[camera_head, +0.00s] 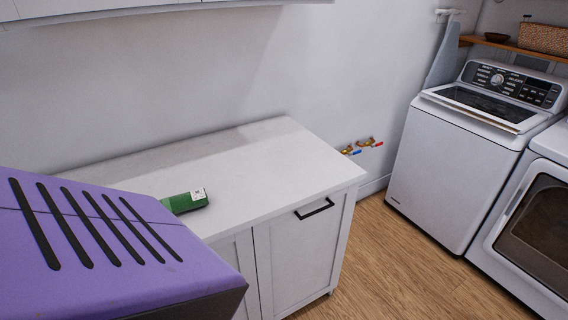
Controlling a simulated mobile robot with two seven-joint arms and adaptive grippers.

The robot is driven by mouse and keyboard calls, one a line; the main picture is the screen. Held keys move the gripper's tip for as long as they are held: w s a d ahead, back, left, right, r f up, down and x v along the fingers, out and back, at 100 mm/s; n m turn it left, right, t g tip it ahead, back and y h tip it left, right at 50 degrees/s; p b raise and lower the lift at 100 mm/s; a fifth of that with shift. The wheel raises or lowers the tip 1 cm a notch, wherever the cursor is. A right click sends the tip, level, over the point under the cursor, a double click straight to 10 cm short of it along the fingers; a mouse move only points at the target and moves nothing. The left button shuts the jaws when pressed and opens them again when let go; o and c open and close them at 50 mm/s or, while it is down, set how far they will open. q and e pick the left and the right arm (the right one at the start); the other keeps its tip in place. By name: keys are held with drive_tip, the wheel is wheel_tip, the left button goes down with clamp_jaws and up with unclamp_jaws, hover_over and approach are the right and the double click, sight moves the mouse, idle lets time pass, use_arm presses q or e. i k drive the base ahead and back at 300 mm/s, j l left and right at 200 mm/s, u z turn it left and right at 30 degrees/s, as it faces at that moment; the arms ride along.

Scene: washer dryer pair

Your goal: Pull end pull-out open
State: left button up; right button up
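The end pull-out (294,262) is a white panel front at the right end of a white cabinet, under the countertop. It has a dark bar handle (315,210) near its top edge. The panel sits flush with the cabinet and looks shut. Its lower left part is cut off by the picture's bottom edge. Neither of my grippers is in view.
A green package (185,202) lies on the white countertop (265,155). A large purple slotted body (100,235) blocks the lower left. Pipe valves (361,146) stick out of the wall. A washer (460,150) and dryer (530,225) stand right. Wood floor (400,275) is clear before the cabinet.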

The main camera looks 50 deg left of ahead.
sight(299, 251)
drive_tip(key=u, duration=1.25)
